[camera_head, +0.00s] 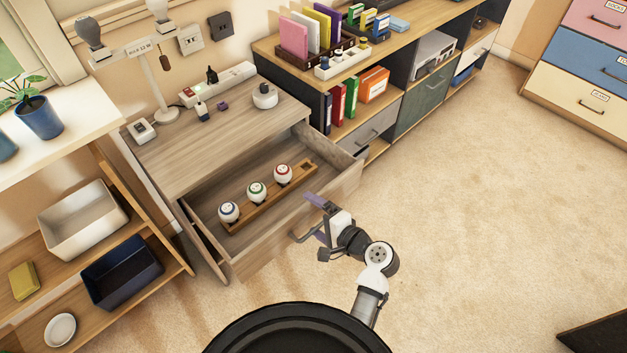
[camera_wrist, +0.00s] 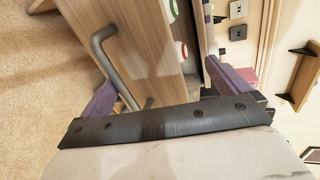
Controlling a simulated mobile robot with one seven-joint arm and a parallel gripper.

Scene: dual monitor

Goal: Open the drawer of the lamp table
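The wooden lamp table (camera_head: 212,150) stands against the wall in the head view. Its drawer (camera_head: 283,245) is pulled well out and shows its inside. A grey bar handle (camera_head: 301,236) is on the drawer's front, and it also shows in the wrist view (camera_wrist: 112,62). My gripper (camera_head: 316,218) is just in front of the drawer front, beside the handle. Its purple fingers are wide apart in the wrist view (camera_wrist: 160,80), with nothing held between them. The handle shows nearer the left finger there; whether they touch is unclear.
Three small round white things sit on a wooden rack (camera_head: 271,197) inside the drawer. A lamp (camera_head: 160,75) and a power strip (camera_head: 218,83) are on the table top. A shelf (camera_head: 150,240) stands left, a cabinet (camera_head: 400,90) right.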

